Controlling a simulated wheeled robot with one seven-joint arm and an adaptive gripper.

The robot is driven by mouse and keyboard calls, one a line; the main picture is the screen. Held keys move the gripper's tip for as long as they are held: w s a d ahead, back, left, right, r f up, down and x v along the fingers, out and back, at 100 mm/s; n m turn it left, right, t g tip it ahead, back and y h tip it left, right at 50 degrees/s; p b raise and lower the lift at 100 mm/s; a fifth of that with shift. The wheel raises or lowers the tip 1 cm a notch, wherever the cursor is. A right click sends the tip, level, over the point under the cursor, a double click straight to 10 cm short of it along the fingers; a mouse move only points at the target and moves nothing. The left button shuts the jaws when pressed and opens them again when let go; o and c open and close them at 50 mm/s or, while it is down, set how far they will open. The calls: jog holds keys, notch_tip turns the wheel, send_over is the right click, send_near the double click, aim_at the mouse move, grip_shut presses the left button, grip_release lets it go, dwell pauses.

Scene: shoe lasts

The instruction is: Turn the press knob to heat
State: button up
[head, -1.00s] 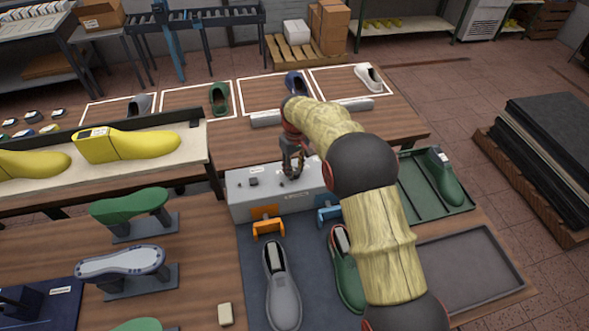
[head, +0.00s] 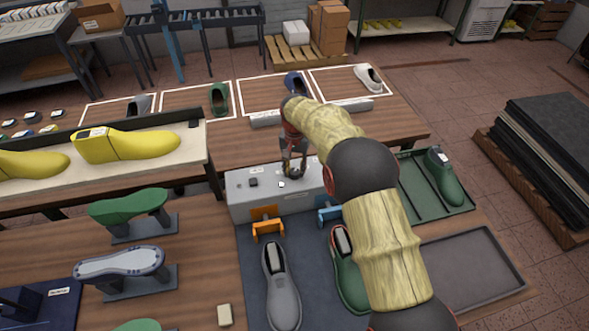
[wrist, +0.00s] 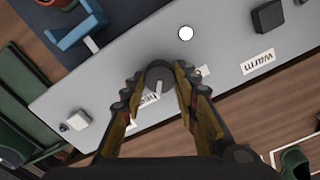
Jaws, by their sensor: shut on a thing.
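The press knob (wrist: 159,76) is a dark round knob on the grey press box (head: 245,207). In the wrist view it sits between my gripper's two fingertips (wrist: 160,80), and my gripper (head: 294,168) is shut on it. A white mark runs from the knob's near edge toward a label that appears to read "heat" (wrist: 147,100), partly hidden by the left finger. Another label (wrist: 203,71) beside the right finger is partly covered and unreadable. A round white light (wrist: 186,33) shows on the box, also visible in the head view (head: 281,184).
A black block-shaped control (wrist: 268,17) and a "warm" label (wrist: 258,62) are on the box. An orange clamp (head: 267,227) and a blue clamp (head: 327,213) stand at its front. Grey (head: 281,287) and green (head: 347,270) shoes lie below them.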

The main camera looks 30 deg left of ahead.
aim_at(294, 171)
jog(key=shift+w+m, duration=0.1)
jog(key=shift+m, duration=0.6)
jog(key=shift+r, duration=0.1)
jog(key=o, duration=1.1)
notch_tip(294, 171, up, 12)
jog(key=shift+f, duration=0.1)
jog(key=shift+f, duration=0.1)
dwell(0.4)
